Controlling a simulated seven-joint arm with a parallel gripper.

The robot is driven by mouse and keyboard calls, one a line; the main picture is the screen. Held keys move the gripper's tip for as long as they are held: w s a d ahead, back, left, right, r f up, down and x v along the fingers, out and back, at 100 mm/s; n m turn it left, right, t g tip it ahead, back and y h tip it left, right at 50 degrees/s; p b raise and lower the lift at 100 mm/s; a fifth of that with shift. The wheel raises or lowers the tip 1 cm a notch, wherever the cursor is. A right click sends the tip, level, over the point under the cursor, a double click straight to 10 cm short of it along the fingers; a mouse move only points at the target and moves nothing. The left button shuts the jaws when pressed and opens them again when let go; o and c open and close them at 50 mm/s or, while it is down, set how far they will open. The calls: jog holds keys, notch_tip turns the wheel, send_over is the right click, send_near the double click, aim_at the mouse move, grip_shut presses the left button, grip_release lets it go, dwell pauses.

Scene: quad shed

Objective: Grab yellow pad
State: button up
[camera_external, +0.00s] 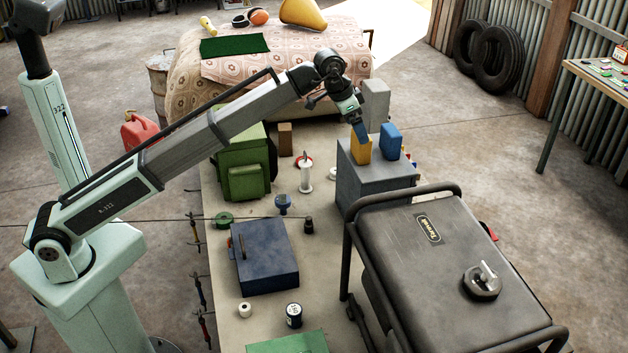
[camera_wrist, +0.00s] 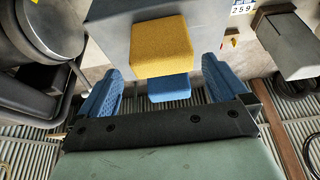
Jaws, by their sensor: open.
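The yellow pad (camera_external: 360,149) stands upright on top of a grey box (camera_external: 372,185) in the external view. A blue pad (camera_external: 390,142) stands just to its right on the same box. My gripper (camera_external: 361,132) is at the yellow pad's upper edge, and a blue finger partly hides the pad. In the wrist view my gripper (camera_wrist: 161,76) has its two blue fingers wide apart. The yellow pad (camera_wrist: 162,45) appears between and beyond them, with the blue pad (camera_wrist: 169,87) beside it. Nothing is held; whether a finger touches the pad is unclear.
A taller light-grey block (camera_external: 376,104) stands behind the grey box. A dark wheeled generator (camera_external: 450,260) with a tubular frame is close in front. A green machine (camera_external: 243,165), a dark blue box (camera_external: 265,257) and small spools share the bench (camera_external: 315,250).

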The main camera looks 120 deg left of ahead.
jog(key=shift+s+x, duration=0.15)
jog(key=shift+x, duration=1.65)
jog(key=shift+s+x, duration=0.1)
jog(key=shift+x, duration=1.65)
jog(key=shift+c, duration=0.4)
jog(key=c, duration=0.7)
